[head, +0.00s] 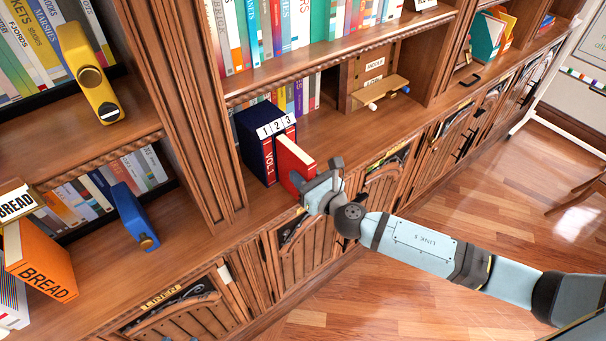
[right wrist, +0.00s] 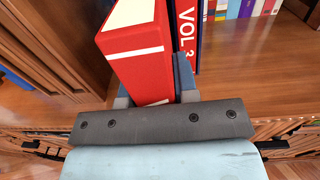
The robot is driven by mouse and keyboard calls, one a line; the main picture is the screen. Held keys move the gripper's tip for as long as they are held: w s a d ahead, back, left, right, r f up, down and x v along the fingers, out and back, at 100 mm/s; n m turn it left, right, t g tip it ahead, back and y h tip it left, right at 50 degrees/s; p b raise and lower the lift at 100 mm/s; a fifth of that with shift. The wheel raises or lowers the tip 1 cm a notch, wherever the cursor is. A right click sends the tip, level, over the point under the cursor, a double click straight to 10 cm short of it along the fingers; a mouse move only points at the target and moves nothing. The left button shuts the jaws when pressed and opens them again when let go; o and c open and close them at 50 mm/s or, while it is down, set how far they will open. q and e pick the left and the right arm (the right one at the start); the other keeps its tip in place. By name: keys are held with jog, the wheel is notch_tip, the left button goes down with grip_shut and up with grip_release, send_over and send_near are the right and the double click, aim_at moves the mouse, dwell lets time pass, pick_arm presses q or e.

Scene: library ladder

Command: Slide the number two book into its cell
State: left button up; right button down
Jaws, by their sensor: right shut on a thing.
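A dark blue slipcase (head: 251,140) stands on the shelf counter, with a white strip marked 1, 2, 3 (head: 275,125) along its top front edge. A red VOL 1 book (head: 269,162) sits in its left cell. My right gripper (head: 305,182) is shut on a red book with a pale top (head: 295,155). This book stands upright in front of the slipcase's middle; its far end meets the case mouth, but how deep it reaches is hidden. In the right wrist view the held red book (right wrist: 140,55) is between the fingers, beside another red VOL spine (right wrist: 186,28). My left gripper is out of view.
A wooden upright (head: 195,130) stands left of the slipcase. A small wooden stand (head: 376,90) is on the counter to the right, with free counter (head: 335,125) between. Rows of books stand behind. Blue (head: 135,215) and orange (head: 40,262) objects are at left.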

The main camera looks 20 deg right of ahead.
aim_at(285, 157)
jog(key=shift+w+a, duration=0.15)
jog(key=shift+w, duration=0.2)
jog(key=shift+s, duration=0.15)
jog(key=shift+s+d, duration=0.2)
jog(key=shift+s, duration=0.05)
jog(key=shift+r+p, duration=0.15)
jog(key=shift+p, duration=0.25)
dwell(1.3)
jog(key=shift+w+a, duration=0.3)
jog(key=shift+w, duration=0.35)
jog(key=shift+w+a, duration=0.1)
jog(key=shift+w, duration=0.2)
jog(key=shift+x, duration=2.6)
jog(key=c, duration=0.8)
grip_release()
